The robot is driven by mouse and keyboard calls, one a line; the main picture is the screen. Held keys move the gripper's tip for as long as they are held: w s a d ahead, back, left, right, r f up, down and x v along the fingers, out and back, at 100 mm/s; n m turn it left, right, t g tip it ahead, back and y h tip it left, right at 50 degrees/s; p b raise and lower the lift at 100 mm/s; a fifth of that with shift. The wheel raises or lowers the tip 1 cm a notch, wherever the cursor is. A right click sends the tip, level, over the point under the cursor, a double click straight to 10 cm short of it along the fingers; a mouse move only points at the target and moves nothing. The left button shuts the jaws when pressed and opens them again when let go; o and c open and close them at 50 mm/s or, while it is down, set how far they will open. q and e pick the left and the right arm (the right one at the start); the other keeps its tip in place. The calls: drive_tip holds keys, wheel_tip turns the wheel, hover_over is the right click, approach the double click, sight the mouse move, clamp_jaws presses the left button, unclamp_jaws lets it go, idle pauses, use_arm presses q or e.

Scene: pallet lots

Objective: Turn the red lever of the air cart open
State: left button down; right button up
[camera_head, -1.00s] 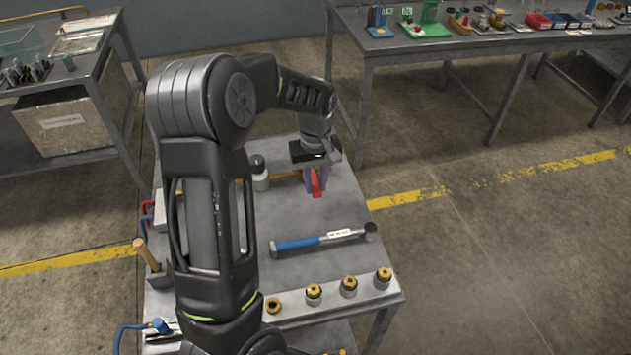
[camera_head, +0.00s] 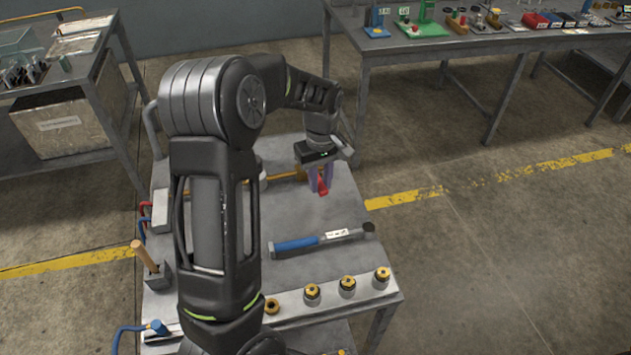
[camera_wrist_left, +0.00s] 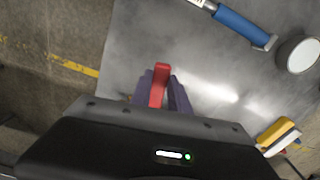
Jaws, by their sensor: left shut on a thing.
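The red lever (camera_head: 322,187) is near the back right of the grey cart top (camera_head: 340,208). My left gripper (camera_head: 320,180) is above it with its purple fingers closed around it. In the left wrist view, the red lever (camera_wrist_left: 159,84) shows upright between the purple fingers (camera_wrist_left: 162,92). A brass-coloured pipe (camera_head: 285,176) runs left from the lever. The valve body under the lever is hidden by my gripper. My right gripper is not in view.
Several brass-topped fittings (camera_head: 347,285) stand along the cart's front edge. A wooden-handled tool (camera_head: 145,255) stands at the left. The floor to the right is clear.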

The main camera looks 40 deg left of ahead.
use_arm(q)
drive_tip(key=shift+w+d+n, duration=0.3)
drive_tip(key=shift+w+n, duration=0.4)
drive_tip(key=shift+w, duration=0.05)
drive_tip(key=w+n, duration=0.2)
drive_tip(key=shift+w+d+n, duration=0.15)
drive_tip(key=shift+d+n, duration=0.1)
drive_tip(key=shift+n, duration=0.15)
drive_tip(key=w+n+p, duration=0.1)
drive_tip(key=w+n, duration=0.2)
drive_tip(key=shift+w+r+n, duration=0.1)
drive_tip(key=shift+n, duration=0.3)
drive_tip(key=w+n, duration=0.1)
drive_tip(key=w+a+n+p, duration=0.1)
drive_tip(key=shift+w+n, duration=0.15)
drive_tip(key=shift+n, duration=0.15)
drive_tip(key=shift+w+a+n, duration=0.35)
drive_tip(key=shift+w+n, duration=0.25)
drive_tip(key=shift+n, duration=0.3)
drive_tip(key=shift+w+a+n+p, duration=0.35)
drive_tip(key=shift+w+n, duration=0.2)
drive_tip(key=shift+n, duration=0.25)
drive_tip(key=shift+w+a+n, duration=0.6)
drive_tip(key=shift+a+n, duration=0.1)
drive_tip(key=shift+n, duration=0.3)
